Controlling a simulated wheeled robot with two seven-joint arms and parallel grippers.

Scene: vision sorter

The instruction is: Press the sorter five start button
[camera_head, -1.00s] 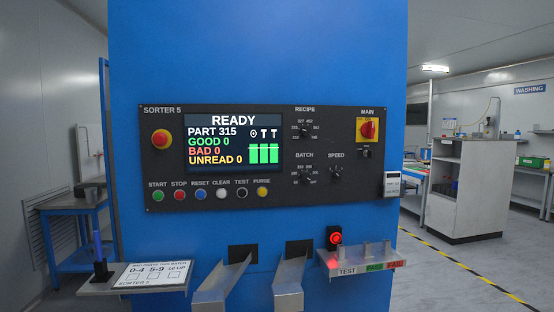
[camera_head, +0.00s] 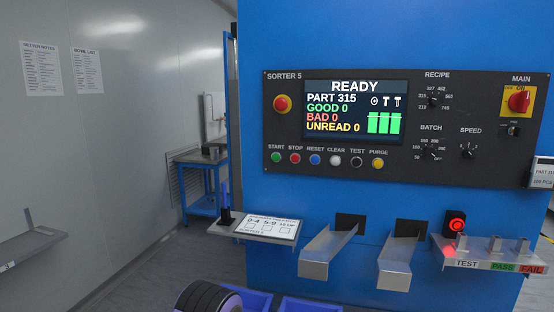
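The sorter five control panel (camera_head: 400,174) is on the blue machine front, in the middle and right of the head view. The green start button (camera_head: 276,157) is at the left end of its lower button row, under the label START. The red stop button (camera_head: 295,158) sits just to its right. The screen (camera_head: 355,112) reads READY, PART 315, with GOOD, BAD and UNREAD at 0. Nothing covers the start button. Neither gripper's fingers show in the view.
A shelf with a card (camera_head: 268,226) and a dark upright pen-like item (camera_head: 225,205) juts out below the panel. Two metal chutes (camera_head: 327,252) (camera_head: 401,262) and a test shelf (camera_head: 487,256) stick out too. A dark ribbed rounded part shows at the bottom edge, beside blue bins (camera_head: 258,301).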

